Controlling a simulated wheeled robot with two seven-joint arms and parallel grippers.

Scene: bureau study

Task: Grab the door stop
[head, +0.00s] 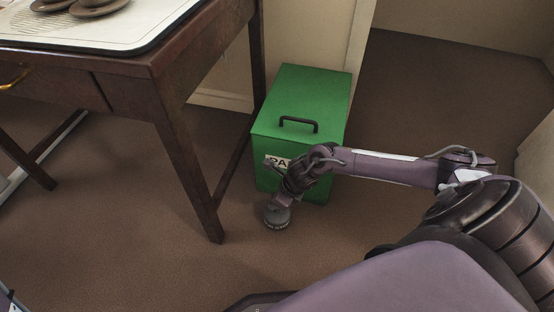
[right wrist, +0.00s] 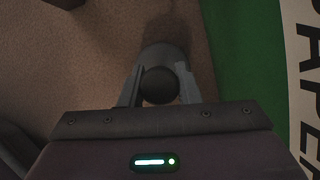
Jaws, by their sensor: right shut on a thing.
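The door stop (head: 277,219) is a small grey round piece in front of the green box in the head view. In the right wrist view the door stop (right wrist: 159,85) shows a dark rounded knob on top of a grey body. My right gripper (head: 280,204) reaches down over it from the right. In the right wrist view the fingers of my right gripper (right wrist: 159,92) are closed on both sides of the knob. I cannot tell whether the door stop touches the carpet or is a little above it. My left gripper is not in view.
A green lidded box (head: 305,88) with a dark handle and a white paper label stands right behind my right gripper. A dark wooden desk (head: 180,75) stands to the left, its front leg close to the door stop. Brown carpet (head: 130,245) is clear in front.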

